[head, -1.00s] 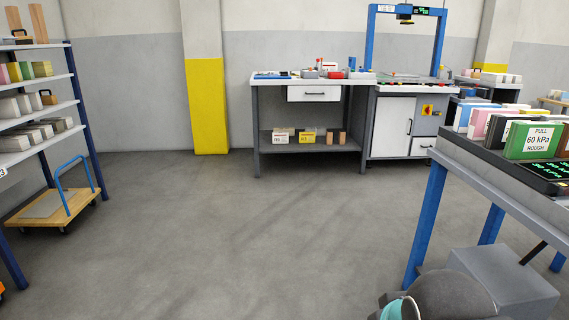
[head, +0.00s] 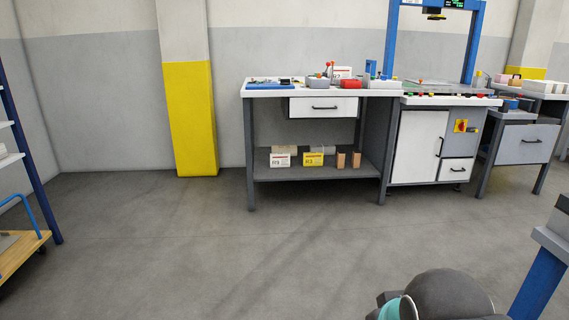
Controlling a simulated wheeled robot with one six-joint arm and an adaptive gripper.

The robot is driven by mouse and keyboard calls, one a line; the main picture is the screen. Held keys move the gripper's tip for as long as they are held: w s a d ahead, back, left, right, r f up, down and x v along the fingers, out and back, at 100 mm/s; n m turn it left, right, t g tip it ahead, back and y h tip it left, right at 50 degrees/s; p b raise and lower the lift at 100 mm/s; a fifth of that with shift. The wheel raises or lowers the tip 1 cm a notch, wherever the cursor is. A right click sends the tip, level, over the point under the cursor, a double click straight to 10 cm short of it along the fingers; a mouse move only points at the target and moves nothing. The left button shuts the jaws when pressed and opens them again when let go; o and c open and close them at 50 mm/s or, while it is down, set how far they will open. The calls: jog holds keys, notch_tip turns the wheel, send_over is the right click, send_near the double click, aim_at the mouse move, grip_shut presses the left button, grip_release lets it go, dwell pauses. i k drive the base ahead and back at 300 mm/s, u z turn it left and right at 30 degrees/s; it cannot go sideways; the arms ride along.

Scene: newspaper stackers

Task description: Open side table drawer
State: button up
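The side table (head: 262,93) stands ahead against the back wall, with a white top and dark grey legs. Its white drawer (head: 305,109) hangs under the top, right of the middle, and looks shut. A dark bar handle (head: 324,107) is on the drawer front. My gripper does not show. Only a rounded dark part of my own arm with a teal ring is at the bottom right, far from the drawer.
Several boxes stand on the table's lower shelf (head: 270,173). A machine cabinet (head: 415,150) with a blue frame is to its right. A yellow-based column (head: 190,120) is at left. A cart (head: 20,250) and a blue-legged table (head: 540,280) flank clear floor.

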aim_at(335, 106)
jog(key=i, duration=3.75)
jog(key=u, duration=0.55)
